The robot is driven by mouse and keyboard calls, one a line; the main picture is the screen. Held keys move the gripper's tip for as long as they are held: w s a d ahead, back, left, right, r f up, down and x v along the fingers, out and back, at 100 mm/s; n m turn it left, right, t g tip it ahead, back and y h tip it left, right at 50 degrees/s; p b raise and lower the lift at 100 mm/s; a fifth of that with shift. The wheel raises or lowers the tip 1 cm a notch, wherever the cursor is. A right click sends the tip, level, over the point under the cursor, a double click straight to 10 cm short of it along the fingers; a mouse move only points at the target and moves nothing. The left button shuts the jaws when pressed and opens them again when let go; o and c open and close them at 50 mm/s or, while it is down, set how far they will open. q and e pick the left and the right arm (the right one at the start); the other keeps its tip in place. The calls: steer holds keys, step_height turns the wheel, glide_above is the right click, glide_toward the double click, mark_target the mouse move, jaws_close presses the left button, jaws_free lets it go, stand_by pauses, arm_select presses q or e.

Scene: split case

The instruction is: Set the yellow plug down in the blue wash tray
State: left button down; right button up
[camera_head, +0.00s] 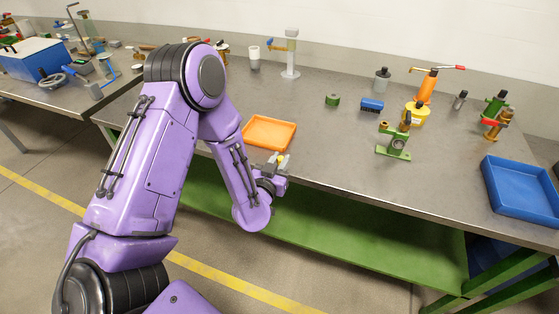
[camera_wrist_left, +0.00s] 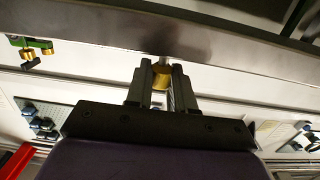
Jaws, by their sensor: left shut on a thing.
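My left gripper (camera_head: 280,168) is in front of the bench's near edge, by the orange tray. In the left wrist view, its fingers (camera_wrist_left: 163,84) are shut on the yellow plug (camera_wrist_left: 160,76), a small brass-yellow piece. The fingers hide part of the plug. The blue wash tray (camera_head: 527,185) lies at the right end of the bench, far to the right of the gripper, and looks empty. My right gripper is not in view.
An orange tray (camera_head: 268,133) lies just behind the gripper. A green fixture (camera_head: 394,145), a yellow and orange piece (camera_head: 417,112), a blue brush-like block (camera_head: 372,105) and a green ring (camera_head: 332,100) stand between gripper and blue tray. The front strip of the bench is clear.

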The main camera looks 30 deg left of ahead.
arm_select(q)
steer(key=shift+s+f, duration=0.1)
steer(key=shift+f, duration=0.1)
steer(key=c, duration=1)
jaws_free()
steer(key=shift+o, duration=0.2)
steer(key=shift+r, duration=0.1)
